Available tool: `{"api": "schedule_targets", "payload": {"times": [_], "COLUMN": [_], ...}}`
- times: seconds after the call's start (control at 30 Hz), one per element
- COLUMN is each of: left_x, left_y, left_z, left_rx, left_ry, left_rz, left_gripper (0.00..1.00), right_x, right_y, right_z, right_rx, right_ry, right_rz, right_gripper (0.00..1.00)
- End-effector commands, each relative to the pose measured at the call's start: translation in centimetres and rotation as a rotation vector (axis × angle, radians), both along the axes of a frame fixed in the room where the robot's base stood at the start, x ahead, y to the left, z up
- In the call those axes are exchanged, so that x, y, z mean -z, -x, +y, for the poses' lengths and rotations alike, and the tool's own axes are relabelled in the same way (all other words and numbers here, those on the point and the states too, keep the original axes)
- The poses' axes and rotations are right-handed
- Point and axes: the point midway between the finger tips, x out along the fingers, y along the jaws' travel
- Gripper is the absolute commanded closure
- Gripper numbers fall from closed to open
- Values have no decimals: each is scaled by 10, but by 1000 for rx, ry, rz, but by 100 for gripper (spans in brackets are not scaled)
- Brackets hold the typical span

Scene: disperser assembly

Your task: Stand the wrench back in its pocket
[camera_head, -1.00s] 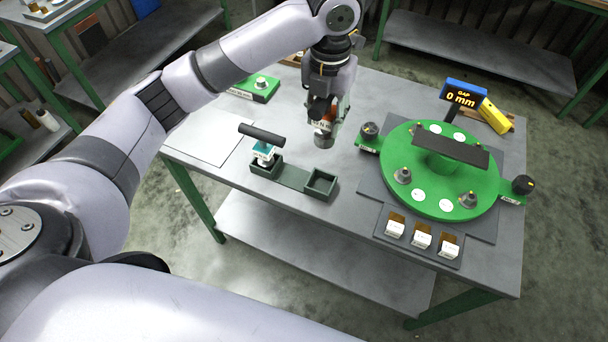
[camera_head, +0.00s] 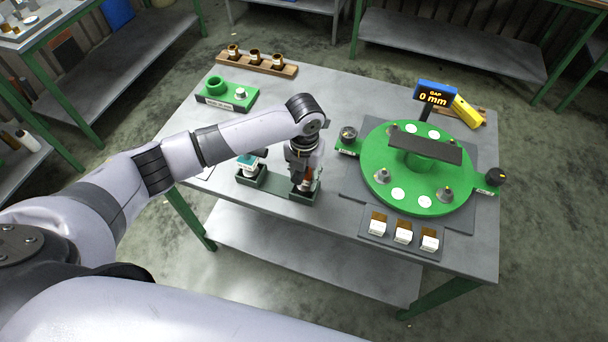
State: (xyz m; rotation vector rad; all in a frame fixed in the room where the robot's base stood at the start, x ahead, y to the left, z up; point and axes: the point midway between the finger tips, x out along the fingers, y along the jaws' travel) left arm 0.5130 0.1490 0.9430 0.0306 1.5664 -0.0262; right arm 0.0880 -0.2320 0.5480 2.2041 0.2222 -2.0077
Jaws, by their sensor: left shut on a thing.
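The dark green two-pocket holder (camera_head: 271,190) stands near the front edge of the table. My left gripper (camera_head: 305,176) points down over its right pocket (camera_head: 304,198). It is shut on the wrench (camera_head: 307,184), of which only a small orange-red part shows. The gripper hides most of the wrench, so I cannot tell whether its lower end touches the pocket floor. A teal and white tool (camera_head: 247,163) with a dark handle stands in the left pocket, partly covered by my arm. My right gripper is not in view.
A green round turntable (camera_head: 417,196) with a dark bar and a "0 mm" display (camera_head: 435,95) stands at right. White-fronted blocks (camera_head: 403,236) sit on a dark mat in front. A green block (camera_head: 226,95) and a wooden rack (camera_head: 256,66) stand at the back left.

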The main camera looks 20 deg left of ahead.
Motion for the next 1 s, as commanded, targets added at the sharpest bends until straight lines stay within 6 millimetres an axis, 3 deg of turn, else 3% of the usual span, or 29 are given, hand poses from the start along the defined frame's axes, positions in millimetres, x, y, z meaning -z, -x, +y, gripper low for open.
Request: {"api": "schedule_targets", "payload": {"times": [0.13,0.5,0.53,0.8,1.0], "left_x": [10,15,16,15,15], "left_y": [-1,-1,0,0,0], "left_z": [0,0,0,0,0], "left_rx": [0,0,0,0,0], "left_ry": [1,0,-1,-1,-1], "left_rz": [-2,-3,-1,0,0], "left_gripper": [100,100,63,45,44], "right_x": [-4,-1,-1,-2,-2], "right_y": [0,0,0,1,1], "right_z": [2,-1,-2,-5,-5], "right_rx": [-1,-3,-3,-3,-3], "right_ry": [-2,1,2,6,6], "right_rz": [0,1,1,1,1], "right_gripper": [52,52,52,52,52]}}
